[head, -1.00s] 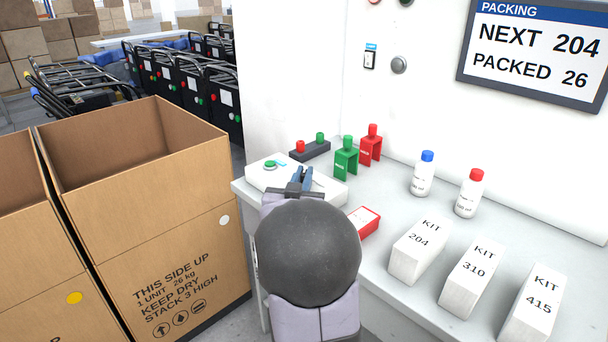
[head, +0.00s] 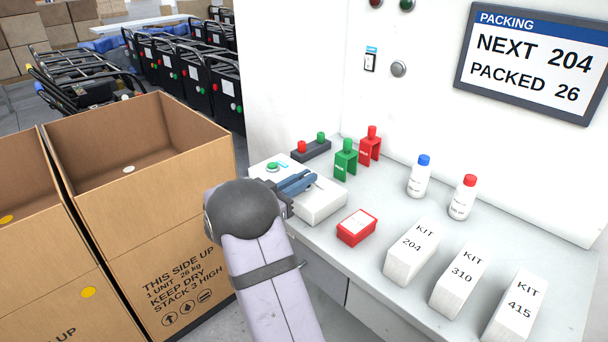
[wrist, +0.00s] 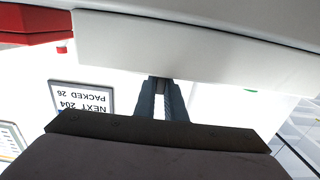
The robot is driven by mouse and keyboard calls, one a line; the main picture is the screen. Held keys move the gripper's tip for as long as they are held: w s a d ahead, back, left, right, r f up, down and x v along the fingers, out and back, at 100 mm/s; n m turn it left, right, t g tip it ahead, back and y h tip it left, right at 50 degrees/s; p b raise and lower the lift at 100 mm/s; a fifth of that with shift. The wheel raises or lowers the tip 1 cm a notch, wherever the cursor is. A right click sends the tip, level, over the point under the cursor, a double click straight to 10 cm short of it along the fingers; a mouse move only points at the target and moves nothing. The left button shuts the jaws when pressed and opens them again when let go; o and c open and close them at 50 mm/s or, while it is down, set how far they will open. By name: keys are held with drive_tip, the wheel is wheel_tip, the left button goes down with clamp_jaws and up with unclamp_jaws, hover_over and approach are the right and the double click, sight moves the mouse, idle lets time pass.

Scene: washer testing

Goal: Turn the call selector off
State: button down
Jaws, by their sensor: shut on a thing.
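The white control box (head: 318,207) sits at the left end of the bench, with a green button (head: 273,167) and a small blue label on top. My gripper (head: 312,178) lies low over the box top, its blue-grey fingers pointing right and close together. In the wrist view the fingers (wrist: 162,84) run to the edge of the white box (wrist: 190,50), and their tips are hidden behind it. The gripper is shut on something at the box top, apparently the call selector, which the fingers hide. Its setting cannot be read.
A red box (head: 357,228) lies just right of the control box. A button bar (head: 311,150), a green holder (head: 345,162) and a red holder (head: 370,148) stand behind. Kit boxes (head: 411,255) and two bottles are farther right. An open carton (head: 180,220) is at left.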

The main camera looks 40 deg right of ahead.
drive_tip(key=shift+r, duration=0.1)
idle(0.3)
drive_tip(key=c, duration=1.8)
unclamp_jaws()
drive_tip(key=shift+a, duration=3.65)
